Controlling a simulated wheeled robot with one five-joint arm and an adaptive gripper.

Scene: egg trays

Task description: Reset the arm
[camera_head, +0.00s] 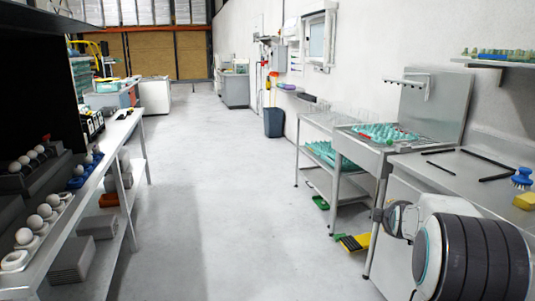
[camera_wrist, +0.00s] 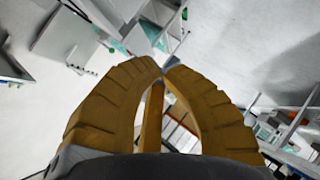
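My arm (camera_head: 470,258) shows at the lower right of the head view, a black ribbed section with white links beside the metal bench. It reaches left towards the aisle. In the wrist view my gripper (camera_wrist: 162,73) shows two curved ochre ribbed fingers. Their tips come together, and I see nothing held between them. The fingers bow apart lower down, leaving a gap with floor and shelving seen through it. I cannot make out the gripper clearly in the head view.
A shelf with egg trays (camera_head: 62,215) runs along the left. A metal bench (camera_head: 430,180) and a sink table with turquoise trays (camera_head: 385,133) line the right. A yellow-black object (camera_head: 356,243) shows low beside my arm. The grey floor (camera_head: 225,200) between is clear.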

